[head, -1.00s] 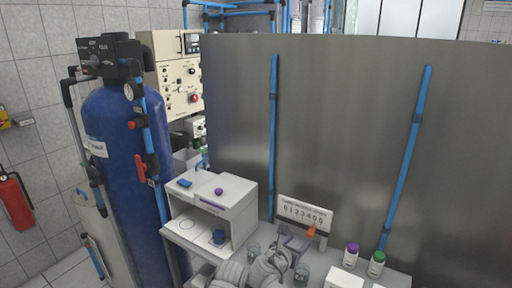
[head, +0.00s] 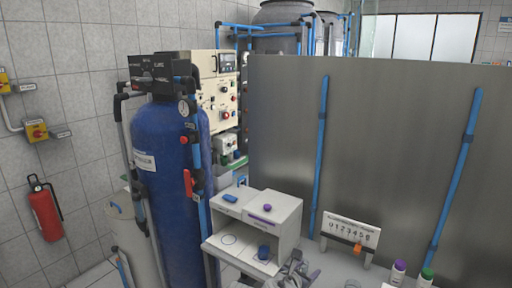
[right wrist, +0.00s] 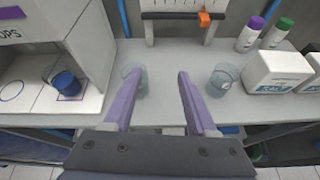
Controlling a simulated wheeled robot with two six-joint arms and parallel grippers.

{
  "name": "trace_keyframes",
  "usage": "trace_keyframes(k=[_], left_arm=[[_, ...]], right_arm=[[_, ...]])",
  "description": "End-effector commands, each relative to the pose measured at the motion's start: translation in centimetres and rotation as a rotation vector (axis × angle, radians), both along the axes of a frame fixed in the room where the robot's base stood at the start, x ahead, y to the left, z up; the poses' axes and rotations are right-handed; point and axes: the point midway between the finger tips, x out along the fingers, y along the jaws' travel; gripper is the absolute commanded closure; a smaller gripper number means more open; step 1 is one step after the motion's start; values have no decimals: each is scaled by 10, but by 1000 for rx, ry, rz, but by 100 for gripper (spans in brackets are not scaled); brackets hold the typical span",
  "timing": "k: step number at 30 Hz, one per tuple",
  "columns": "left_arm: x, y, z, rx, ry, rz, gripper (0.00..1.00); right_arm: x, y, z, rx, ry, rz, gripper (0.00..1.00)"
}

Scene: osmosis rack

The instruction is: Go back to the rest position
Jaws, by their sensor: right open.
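My right gripper (head: 297,264) shows at the bottom edge of the head view, in front of the bench and beside the white shelf box. In the right wrist view its two purple fingers (right wrist: 156,78) are spread apart with nothing between them. One clear glass beaker (right wrist: 136,78) stands beyond the left finger, partly hidden by it. Another clear beaker (right wrist: 225,78) stands to the right of the right finger. My left gripper is not in view.
The white shelf box (head: 275,207) holds a blue cup (head: 264,252), left of the gripper. A number board (head: 350,231) with an orange slider, a purple-capped bottle (head: 397,273) and a green-capped bottle (head: 425,278) stand along the bench. A white salt box (right wrist: 275,80) is at right.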

Motion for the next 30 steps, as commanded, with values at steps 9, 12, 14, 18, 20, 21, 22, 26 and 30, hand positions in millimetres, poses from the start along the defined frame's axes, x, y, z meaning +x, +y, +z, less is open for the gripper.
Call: trace_keyframes(k=[9,12,14,18,20,21,22,26,30], left_arm=[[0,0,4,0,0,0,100],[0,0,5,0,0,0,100],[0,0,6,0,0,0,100],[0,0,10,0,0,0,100],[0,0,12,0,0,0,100],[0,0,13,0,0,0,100],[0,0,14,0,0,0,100],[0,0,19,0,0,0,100],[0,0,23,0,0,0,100]], right_arm=[[-14,0,-17,222,-32,-146,43],[-22,1,-26,331,-47,-227,43],[-28,3,-32,405,-57,-285,43],[-46,8,-49,605,-81,-466,43],[-57,13,-57,713,-94,-579,43],[-65,17,-64,788,-102,-665,43],[-72,21,-68,845,-109,-738,43],[-105,41,-86,1058,-137,-1074,43],[-137,63,-96,1188,-165,-1413,43]])
